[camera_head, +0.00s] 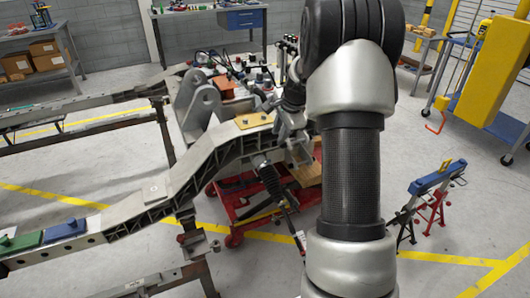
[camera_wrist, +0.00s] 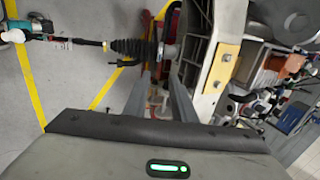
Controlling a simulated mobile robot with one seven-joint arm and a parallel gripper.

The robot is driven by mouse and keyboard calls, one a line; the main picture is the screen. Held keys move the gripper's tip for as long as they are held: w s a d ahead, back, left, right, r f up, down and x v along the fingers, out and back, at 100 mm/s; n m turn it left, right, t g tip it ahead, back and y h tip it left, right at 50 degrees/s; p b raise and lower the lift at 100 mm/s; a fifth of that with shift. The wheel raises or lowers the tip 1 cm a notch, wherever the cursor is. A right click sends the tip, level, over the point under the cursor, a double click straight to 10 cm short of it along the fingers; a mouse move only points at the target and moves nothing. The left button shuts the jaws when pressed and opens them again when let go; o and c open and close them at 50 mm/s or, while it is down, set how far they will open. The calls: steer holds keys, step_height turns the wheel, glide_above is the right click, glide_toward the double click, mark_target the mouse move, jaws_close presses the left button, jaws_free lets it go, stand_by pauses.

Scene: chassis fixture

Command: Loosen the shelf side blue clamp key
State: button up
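A blue clamp block (camera_head: 65,230) with a small upright piece on top sits on the lower left end of the grey chassis beam (camera_head: 140,205) in the head view. A green block (camera_head: 20,243) sits beside it, at the left edge. Neither block is clearly visible in the wrist view. My gripper (camera_head: 298,150) is beside the raised middle of the beam, far to the right of the blue block and partly hidden by my arm. In the wrist view my gripper (camera_wrist: 160,85) shows two grey fingers spread apart, with no object visibly held between them.
A black bellows and rod (camera_head: 270,180) hang beside the beam. A red trolley (camera_head: 235,200) stands below. A small stand with a blue top (camera_head: 436,178) is at right. A yellow plate (camera_head: 254,120) lies on the beam. A blue-drawer workbench (camera_head: 240,18) stands behind.

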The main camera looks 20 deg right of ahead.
mark_target(268, 161)
steer(key=b+x, duration=0.1)
steer(key=x, duration=1.6)
steer(key=shift+f+b, duration=0.15)
steer(key=shift+b, duration=0.15)
